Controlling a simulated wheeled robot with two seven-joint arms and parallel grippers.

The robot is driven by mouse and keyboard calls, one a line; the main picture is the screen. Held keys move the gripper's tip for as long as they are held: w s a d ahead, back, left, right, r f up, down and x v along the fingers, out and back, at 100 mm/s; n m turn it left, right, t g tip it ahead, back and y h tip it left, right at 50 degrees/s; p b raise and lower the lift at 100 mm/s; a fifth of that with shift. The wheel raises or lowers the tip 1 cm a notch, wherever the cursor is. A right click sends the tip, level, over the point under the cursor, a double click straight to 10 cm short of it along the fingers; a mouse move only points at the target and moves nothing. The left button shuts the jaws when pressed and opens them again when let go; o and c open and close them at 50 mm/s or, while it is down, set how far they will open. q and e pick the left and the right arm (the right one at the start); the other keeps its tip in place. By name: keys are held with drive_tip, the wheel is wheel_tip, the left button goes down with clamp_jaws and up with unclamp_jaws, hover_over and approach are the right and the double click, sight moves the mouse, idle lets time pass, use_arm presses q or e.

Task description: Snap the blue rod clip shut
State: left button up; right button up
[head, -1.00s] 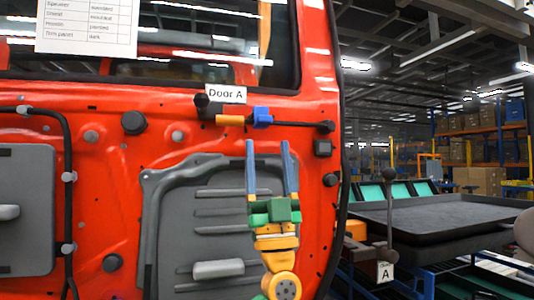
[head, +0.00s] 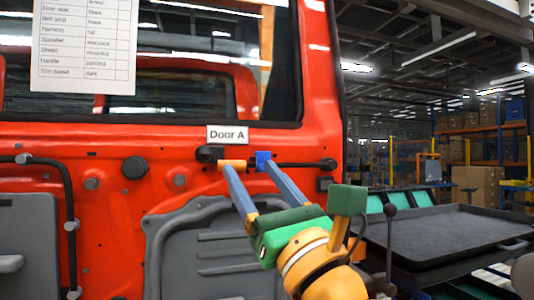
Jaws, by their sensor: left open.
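The blue rod clip (head: 263,157) sits on the dark rod (head: 300,164) below the window of the red door (head: 100,140). An orange section (head: 233,163) of the rod lies just left of the clip. My left gripper (head: 248,168) is open and reaches up from the lower right. Its left fingertip is in front of the orange section, and its right fingertip overlaps the lower edge of the clip. I cannot tell whether they touch, or whether the clip is open or shut. My right gripper is not in view.
A "Door A" label (head: 228,135) is just above the rod. Dark knobs (head: 134,168) and a black cable (head: 68,200) are on the door to the left. A dark tray table (head: 450,235) stands to the right.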

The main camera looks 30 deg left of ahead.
use_arm(q)
drive_tip(key=w+d+f+m+t+h, duration=0.2)
drive_tip(key=w+m+t+h, duration=0.2)
drive_tip(key=w+h, duration=0.1)
drive_tip(key=p+x, duration=0.4)
drive_tip(key=x, duration=0.3)
drive_tip(key=shift+s+a+f, duration=0.25)
drive_tip(key=shift+a+f, duration=0.05)
drive_tip(key=shift+d, duration=0.25)
drive_tip(key=shift+c, duration=0.2)
drive_tip(key=shift+s, duration=0.1)
clamp_jaws()
drive_tip(key=shift+a+f+t+y+b, duration=0.15)
drive_tip(key=shift+f+t+y+b, duration=0.35)
drive_tip(key=shift+b, duration=0.55)
